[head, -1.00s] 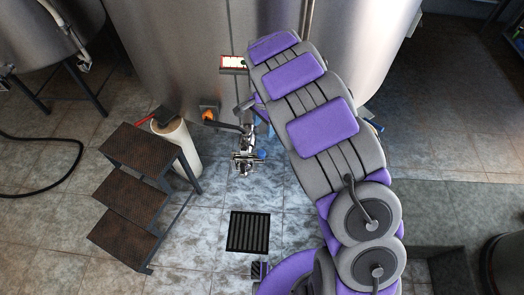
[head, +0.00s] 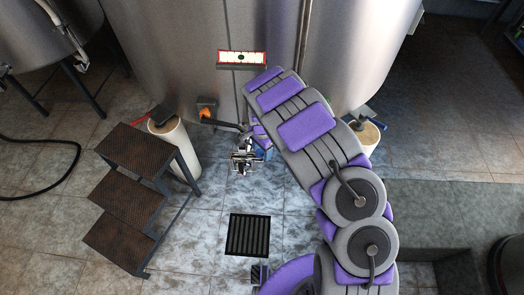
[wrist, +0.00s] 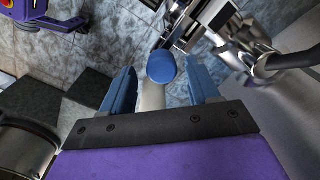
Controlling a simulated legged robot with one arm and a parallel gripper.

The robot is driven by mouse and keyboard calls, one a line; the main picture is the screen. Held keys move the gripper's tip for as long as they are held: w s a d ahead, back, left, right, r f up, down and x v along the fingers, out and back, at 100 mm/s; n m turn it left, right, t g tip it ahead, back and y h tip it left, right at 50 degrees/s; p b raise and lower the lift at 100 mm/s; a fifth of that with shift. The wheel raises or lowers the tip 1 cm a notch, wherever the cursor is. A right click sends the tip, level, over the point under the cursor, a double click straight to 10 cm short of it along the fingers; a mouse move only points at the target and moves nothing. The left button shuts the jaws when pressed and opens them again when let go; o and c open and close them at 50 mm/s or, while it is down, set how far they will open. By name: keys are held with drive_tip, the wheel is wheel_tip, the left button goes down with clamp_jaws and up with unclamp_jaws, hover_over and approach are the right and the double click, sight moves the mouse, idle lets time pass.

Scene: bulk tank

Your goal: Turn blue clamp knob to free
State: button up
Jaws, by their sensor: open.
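The blue clamp knob (wrist: 161,67) shows in the wrist view as a rounded blue cap on a pale stem. My gripper (wrist: 163,78) is open, with one blue finger on each side of the knob and visible gaps between. It is not shut on the knob. In the head view my gripper (head: 262,149) is low in front of the tank, just right of the metal valve fitting (head: 243,158). I cannot clearly separate the knob from my blue fingers there. The metal fitting (wrist: 190,25) lies beyond the knob in the wrist view.
The steel tank (head: 190,50) stands behind, with a lit panel (head: 242,58) and an orange-tipped lever (head: 206,114) on its front. Dark steps (head: 130,200) stand to the left. A floor drain grate (head: 248,235) lies below the valve on open tiled floor.

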drive_tip(key=shift+a+f, duration=0.2)
drive_tip(key=shift+a, duration=0.5)
drive_tip(key=shift+d+r, duration=0.1)
drive_tip(key=shift+d, duration=0.5)
drive_tip(key=c, duration=0.6)
drive_tip(key=shift+a, duration=0.2)
drive_tip(key=c, duration=0.4)
